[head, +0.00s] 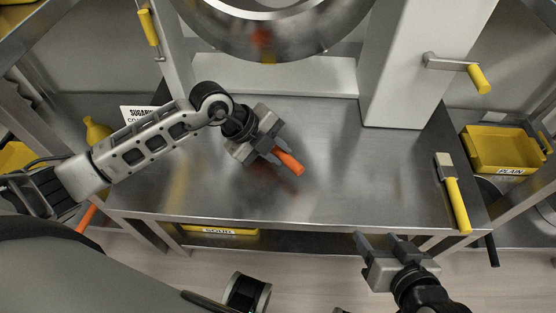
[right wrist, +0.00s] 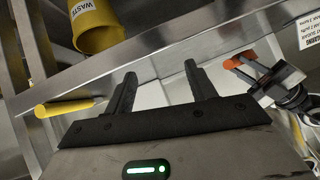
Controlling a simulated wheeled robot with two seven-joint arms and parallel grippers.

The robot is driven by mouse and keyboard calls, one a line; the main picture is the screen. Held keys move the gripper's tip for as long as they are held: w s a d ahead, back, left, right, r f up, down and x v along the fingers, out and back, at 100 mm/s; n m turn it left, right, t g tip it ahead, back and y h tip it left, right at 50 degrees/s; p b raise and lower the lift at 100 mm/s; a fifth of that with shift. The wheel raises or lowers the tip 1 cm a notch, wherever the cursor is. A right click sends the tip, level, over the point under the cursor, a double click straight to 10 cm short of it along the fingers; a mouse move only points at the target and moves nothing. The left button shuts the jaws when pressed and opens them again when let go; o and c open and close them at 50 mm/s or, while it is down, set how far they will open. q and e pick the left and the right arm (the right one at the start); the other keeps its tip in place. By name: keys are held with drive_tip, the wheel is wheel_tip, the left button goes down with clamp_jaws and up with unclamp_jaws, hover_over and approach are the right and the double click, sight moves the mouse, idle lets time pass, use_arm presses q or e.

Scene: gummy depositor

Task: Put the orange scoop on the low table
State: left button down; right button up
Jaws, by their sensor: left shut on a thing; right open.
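My left gripper (head: 274,150) is shut on the orange scoop (head: 290,163) above the middle of the metal table (head: 330,195). Only a short orange part of the scoop shows; the rest is hidden by the gripper. I cannot tell whether the scoop touches the table. The scoop (right wrist: 233,62) and left gripper (right wrist: 262,76) also show in the right wrist view. My right gripper (head: 380,241) is open and empty at the table's front edge; its two fingers stand apart in the right wrist view (right wrist: 160,75).
A scraper with a yellow handle (head: 457,203) lies at the table's right end. A large round metal vessel (head: 270,40) hangs over the back. A yellow bin labelled PLAIN (head: 496,148) stands at right. A yellow waste bucket (right wrist: 98,28) shows in the right wrist view. The table's front middle is clear.

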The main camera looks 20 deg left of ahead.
use_arm(q)
drive_tip(key=f, duration=0.1)
drive_tip(key=f+b, duration=0.1)
drive_tip(key=f, duration=0.1)
drive_tip(key=shift+w+f, duration=0.25)
drive_tip(key=shift+f, duration=0.1)
drive_tip(key=shift+r, duration=0.1)
drive_tip(key=c, duration=1.6)
unclamp_jaws()
drive_tip(key=shift+o, duration=0.2)
use_arm(e)
drive_tip(key=shift+a+r+t, duration=0.3)
drive_tip(key=shift+r+t, duration=0.1)
drive_tip(key=shift+r, duration=0.05)
